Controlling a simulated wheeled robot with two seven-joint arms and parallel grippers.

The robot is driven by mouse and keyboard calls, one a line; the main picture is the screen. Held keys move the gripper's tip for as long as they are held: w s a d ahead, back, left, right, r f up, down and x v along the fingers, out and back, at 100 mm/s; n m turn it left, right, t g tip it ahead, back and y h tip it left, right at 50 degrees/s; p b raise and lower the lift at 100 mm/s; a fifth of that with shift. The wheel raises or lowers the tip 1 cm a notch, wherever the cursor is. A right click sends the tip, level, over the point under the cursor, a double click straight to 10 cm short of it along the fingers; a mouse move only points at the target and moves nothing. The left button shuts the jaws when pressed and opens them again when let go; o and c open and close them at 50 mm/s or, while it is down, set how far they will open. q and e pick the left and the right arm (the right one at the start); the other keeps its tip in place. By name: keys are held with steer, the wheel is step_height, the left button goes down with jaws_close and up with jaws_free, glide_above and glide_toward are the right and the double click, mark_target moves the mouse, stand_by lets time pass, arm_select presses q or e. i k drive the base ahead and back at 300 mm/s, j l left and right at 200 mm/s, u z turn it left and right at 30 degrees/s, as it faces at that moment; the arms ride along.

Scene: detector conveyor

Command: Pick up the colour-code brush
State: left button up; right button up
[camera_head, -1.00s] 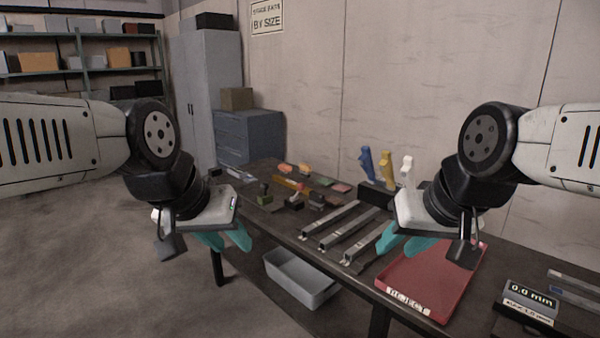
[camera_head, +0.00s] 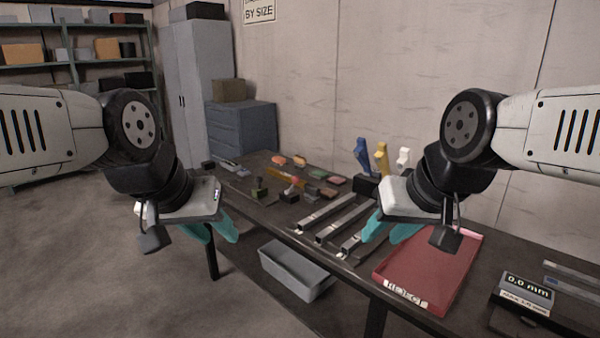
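Three upright tools, one blue (camera_head: 362,155), one yellow (camera_head: 381,158) and one white (camera_head: 403,159), stand in a dark holder (camera_head: 366,187) at the back of the table. They may be colour-coded brushes, but I cannot tell which thing is the colour-code brush. My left gripper (camera_head: 220,240) is open and empty, in front of the table's left part. My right gripper (camera_head: 383,240) looks open and empty, nearer the camera than the metal bars and the red tray, and apart from the holder. It partly hides the bars and the tray's back left corner.
Several small coloured items (camera_head: 290,193) lie on the left part of the dark table. Metal bars (camera_head: 325,211) lie in the middle. A red REJECT tray (camera_head: 440,265) and a gauge reading 0.0 mm (camera_head: 525,292) are at right. A grey bin (camera_head: 297,270) sits below the table.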

mark_target(300, 161)
steer(key=i+j+z, duration=0.1)
steer(key=i+j, duration=0.3)
steer(key=i+j+z, duration=0.15)
steer(key=i+j, duration=0.25)
steer(key=i+j+z, duration=0.1)
steer(key=i+j, duration=0.25)
steer(key=j, duration=0.25)
steer(key=i+j+z, duration=0.15)
steer(key=i+j, duration=0.2)
steer(key=j, duration=0.2)
steer(key=i+j+z, duration=0.1)
steer(key=i+j, duration=0.25)
steer(key=j, duration=0.2)
steer(key=i+j+z, duration=0.15)
steer(key=i+j, duration=0.15)
steer(key=j, duration=0.3)
steer(key=i+j+z, duration=0.1)
steer(key=i+j, duration=0.15)
steer(key=j, duration=0.4)
steer(key=i+j+z, duration=0.15)
steer(key=j, duration=0.5)
steer(key=i, duration=0.1)
